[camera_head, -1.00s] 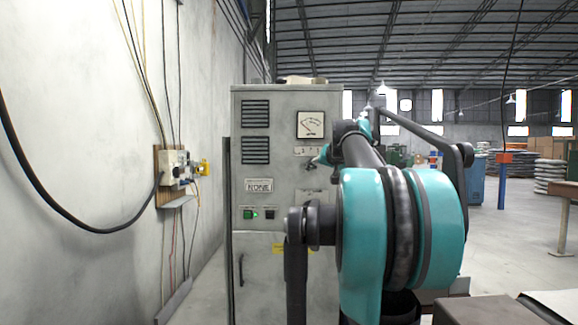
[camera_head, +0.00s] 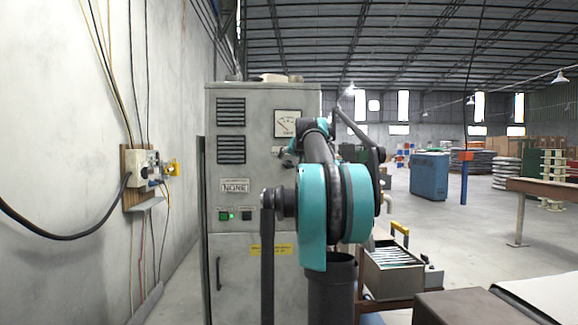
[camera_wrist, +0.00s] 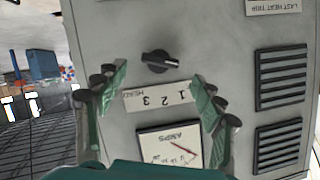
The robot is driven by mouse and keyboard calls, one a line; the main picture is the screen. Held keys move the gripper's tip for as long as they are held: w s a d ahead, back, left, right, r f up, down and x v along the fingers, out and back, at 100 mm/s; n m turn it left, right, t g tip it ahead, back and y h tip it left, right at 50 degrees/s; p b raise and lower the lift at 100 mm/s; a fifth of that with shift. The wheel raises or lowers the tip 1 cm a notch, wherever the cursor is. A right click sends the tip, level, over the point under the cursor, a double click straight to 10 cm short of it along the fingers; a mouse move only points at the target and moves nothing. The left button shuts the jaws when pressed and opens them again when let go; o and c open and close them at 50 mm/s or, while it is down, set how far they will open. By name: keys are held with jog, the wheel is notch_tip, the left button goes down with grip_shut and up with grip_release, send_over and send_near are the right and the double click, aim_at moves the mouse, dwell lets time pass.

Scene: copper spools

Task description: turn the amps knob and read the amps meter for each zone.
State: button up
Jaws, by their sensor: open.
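The grey cabinet (camera_head: 232,170) stands by the left wall. Its white square amps meter (camera_head: 288,123) is high on the front; the meter appears upside down in the wrist view (camera_wrist: 168,146), partly cut off by my gripper body, and its reading is too small to tell. A black knob (camera_wrist: 160,61) is beside a plate marked 1 2 3 (camera_wrist: 158,96). My gripper (camera_wrist: 161,74) is open, its green-padded fingers spread on either side of the knob and plate. No finger visibly touches the knob.
Left of the cabinet are a wall box (camera_head: 144,165) and hanging cables. At right are a crate of light rods (camera_head: 394,268) and a dark bench top (camera_head: 460,307).

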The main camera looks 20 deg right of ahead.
aim_at(289, 164)
jog(key=x, duration=0.5)
jog(key=shift+w+f, duration=0.15)
jog(key=shift+w, duration=0.2)
jog(key=c, duration=1.2)
